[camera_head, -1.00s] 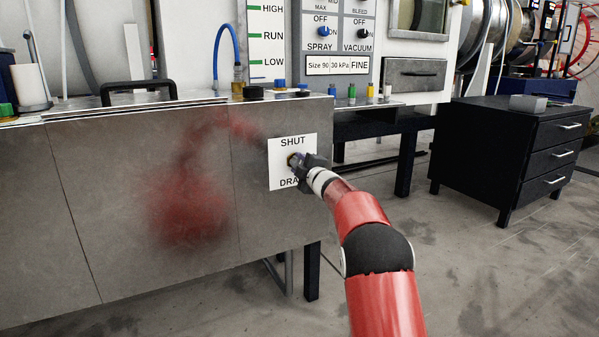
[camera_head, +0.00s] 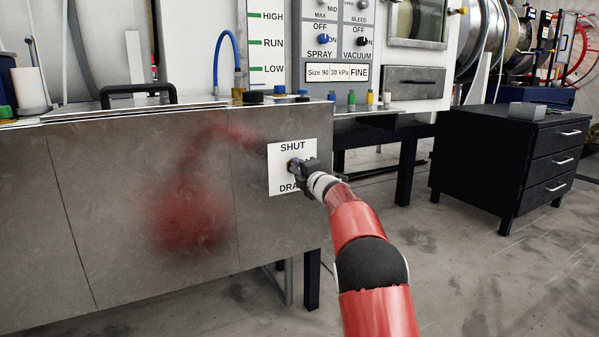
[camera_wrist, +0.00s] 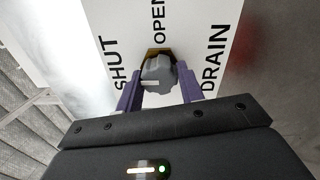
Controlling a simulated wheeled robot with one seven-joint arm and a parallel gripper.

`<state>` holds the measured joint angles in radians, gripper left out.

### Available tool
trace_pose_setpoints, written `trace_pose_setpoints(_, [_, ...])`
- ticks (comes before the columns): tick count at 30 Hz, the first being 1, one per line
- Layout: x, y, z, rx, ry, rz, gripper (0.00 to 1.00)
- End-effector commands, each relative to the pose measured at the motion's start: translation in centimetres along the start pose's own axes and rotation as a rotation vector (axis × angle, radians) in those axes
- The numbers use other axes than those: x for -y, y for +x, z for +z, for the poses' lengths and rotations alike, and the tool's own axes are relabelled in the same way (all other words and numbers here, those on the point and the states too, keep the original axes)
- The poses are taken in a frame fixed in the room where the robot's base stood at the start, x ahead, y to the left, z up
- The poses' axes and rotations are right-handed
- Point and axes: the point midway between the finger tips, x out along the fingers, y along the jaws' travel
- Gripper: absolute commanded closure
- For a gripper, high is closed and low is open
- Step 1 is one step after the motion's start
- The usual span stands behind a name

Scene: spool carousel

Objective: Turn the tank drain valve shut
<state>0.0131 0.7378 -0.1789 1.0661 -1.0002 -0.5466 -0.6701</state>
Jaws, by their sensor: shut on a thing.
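The drain valve knob (camera_wrist: 159,76) is a grey, lobed knob with a white mark on its face pointing left in the wrist view. It stands on a brass fitting in front of a white label plate (camera_wrist: 215,25) lettered SHUT, OPEN and DRAIN. The plate (camera_head: 279,180) is on the front of the grey metal tank (camera_head: 120,190). My gripper (camera_wrist: 160,92) has its two purple fingers on either side of the knob and is shut on it. In the head view my gripper (camera_head: 295,166) hides most of the knob and part of the lettering.
A spray and vacuum control panel (camera_head: 336,40) stands above and behind the tank. A black drawer cabinet (camera_head: 520,150) stands at the right. The floor between it and the tank is open.

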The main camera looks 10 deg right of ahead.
Motion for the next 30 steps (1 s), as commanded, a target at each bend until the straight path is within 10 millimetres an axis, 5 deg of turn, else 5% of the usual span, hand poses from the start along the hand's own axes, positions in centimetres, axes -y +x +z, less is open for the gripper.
trace_pose_setpoints(8, [0.2,0.0,-0.2,-0.003,-0.001,-0.003,0.85])
trace_pose_setpoints(9, [0.2,0.0,-0.2,-0.003,-0.001,-0.003,0.57])
trace_pose_setpoints(13, [0.2,0.0,-0.1,-0.002,0.000,-0.002,0.40])
trace_pose_setpoints(23, [0.0,-0.2,0.0,0.000,0.001,-0.001,0.40])
trace_pose_setpoints(30, [-0.1,-2.8,0.0,0.000,0.002,-0.002,0.40])
